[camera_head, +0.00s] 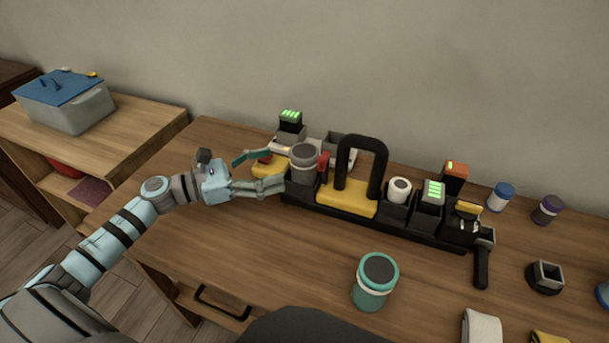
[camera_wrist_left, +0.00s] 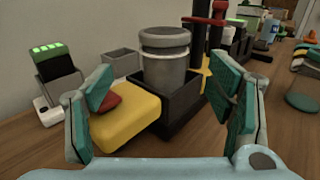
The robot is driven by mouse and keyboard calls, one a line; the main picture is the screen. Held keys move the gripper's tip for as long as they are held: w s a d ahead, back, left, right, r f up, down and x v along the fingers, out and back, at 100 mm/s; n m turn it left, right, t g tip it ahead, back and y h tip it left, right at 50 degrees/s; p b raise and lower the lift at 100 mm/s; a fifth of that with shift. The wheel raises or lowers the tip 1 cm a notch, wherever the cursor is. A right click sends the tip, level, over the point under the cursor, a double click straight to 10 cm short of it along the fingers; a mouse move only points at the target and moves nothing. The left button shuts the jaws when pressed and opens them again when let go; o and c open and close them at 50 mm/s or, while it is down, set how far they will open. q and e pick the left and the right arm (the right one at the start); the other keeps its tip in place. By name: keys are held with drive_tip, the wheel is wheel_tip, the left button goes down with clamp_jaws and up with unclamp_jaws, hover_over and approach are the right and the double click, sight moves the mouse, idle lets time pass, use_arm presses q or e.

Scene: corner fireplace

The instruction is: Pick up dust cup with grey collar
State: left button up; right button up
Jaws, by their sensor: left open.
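The dust cup with the grey collar (camera_head: 303,163) stands upright in a square pocket of the black tool caddy (camera_head: 412,231). It has a grey body and a dark grey lid. In the left wrist view the cup (camera_wrist_left: 165,62) stands ahead, between the two fingers, with its base hidden in the pocket. My left gripper (camera_head: 281,167) is open and empty just left of the cup; its teal-padded fingers (camera_wrist_left: 163,95) point toward it. I cannot tell whether a finger touches it. My right gripper is not in view.
A yellow block with a red part (camera_wrist_left: 125,112) lies just left of the pocket. A black handle (camera_head: 380,160) on a yellow base rises right of the cup. A teal-collared cup (camera_head: 366,297) stands at the table's front. A charger with green lights (camera_head: 291,121) stands behind.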

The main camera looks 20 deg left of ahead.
sight(298, 157)
use_arm(q)
drive_tip(key=w+d, duration=0.1)
drive_tip(key=w+d+r+p, duration=0.1)
drive_tip(key=w+d, duration=0.2)
drive_tip(key=d, duration=0.1)
drive_tip(key=shift+w+r, duration=0.15)
drive_tip(key=shift+r, duration=0.15)
drive_tip(key=shift+w+d+f, duration=0.1)
drive_tip(key=shift+w, duration=0.05)
drive_tip(key=c, duration=1.3)
